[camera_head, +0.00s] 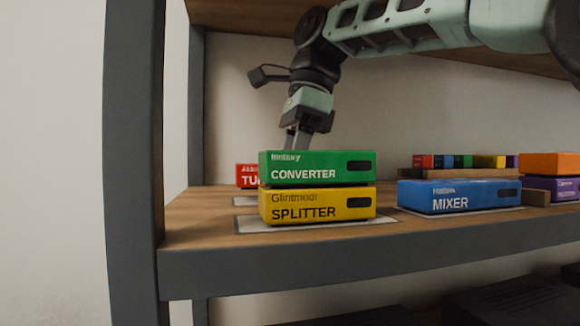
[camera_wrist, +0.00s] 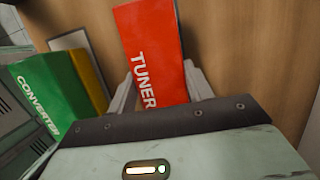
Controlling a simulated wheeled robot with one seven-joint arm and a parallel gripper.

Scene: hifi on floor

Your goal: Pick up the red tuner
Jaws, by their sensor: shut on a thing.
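The red tuner (camera_wrist: 152,50) lies between the two fingers of my gripper (camera_wrist: 160,95) in the wrist view, and the gripper is shut on it. In the head view the tuner (camera_head: 246,175) shows only in part, behind the green converter (camera_head: 317,168), which hides its right side. My gripper (camera_head: 296,140) reaches down behind the converter there, and its fingertips are hidden. I cannot tell whether the tuner touches the shelf.
The converter sits on the yellow splitter (camera_head: 317,205), close in front of the tuner. A blue mixer (camera_head: 459,195) lies to the right. A dark post (camera_head: 135,150) stands at the left. Further right are an orange box (camera_head: 549,163) and a purple box (camera_head: 562,189).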

